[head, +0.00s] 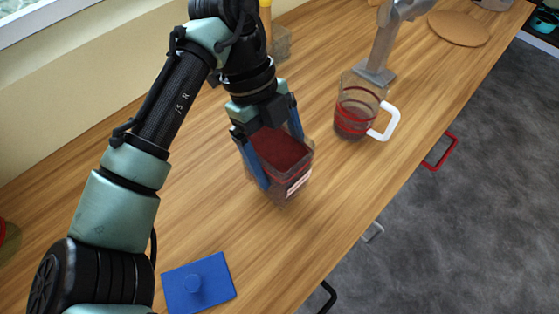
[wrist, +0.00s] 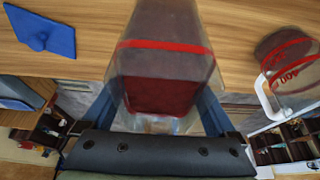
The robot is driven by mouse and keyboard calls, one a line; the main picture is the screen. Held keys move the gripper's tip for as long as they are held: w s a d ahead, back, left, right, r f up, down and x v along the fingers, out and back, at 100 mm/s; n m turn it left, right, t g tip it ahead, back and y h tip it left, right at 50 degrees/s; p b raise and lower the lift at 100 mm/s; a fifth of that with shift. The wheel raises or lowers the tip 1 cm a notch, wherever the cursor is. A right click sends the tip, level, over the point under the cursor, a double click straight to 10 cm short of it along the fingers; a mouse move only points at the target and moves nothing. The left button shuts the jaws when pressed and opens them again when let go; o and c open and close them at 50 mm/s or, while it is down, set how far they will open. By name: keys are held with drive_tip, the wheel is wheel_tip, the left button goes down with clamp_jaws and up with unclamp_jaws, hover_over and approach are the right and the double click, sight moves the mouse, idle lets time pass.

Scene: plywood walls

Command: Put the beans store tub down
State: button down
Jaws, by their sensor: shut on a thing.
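The beans store tub (head: 290,182) is a clear square tub with dark red contents and a label low on its front. My gripper (head: 270,150) is shut on it, with one blue finger on each side. In the head view the tub is over the wooden counter; I cannot tell whether its base touches the wood. In the wrist view the tub (wrist: 165,60) fills the middle between the blue fingers, with a red band across it.
A blue lid (head: 215,283) lies at the front left. A grey stand (head: 378,70) and a round wooden board (head: 458,28) are farther back. The counter (head: 200,215) between lid and tub is clear.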

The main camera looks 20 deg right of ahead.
drive_tip(key=shift+f, duration=0.95)
drive_tip(key=shift+f, duration=0.1)
unclamp_jaws()
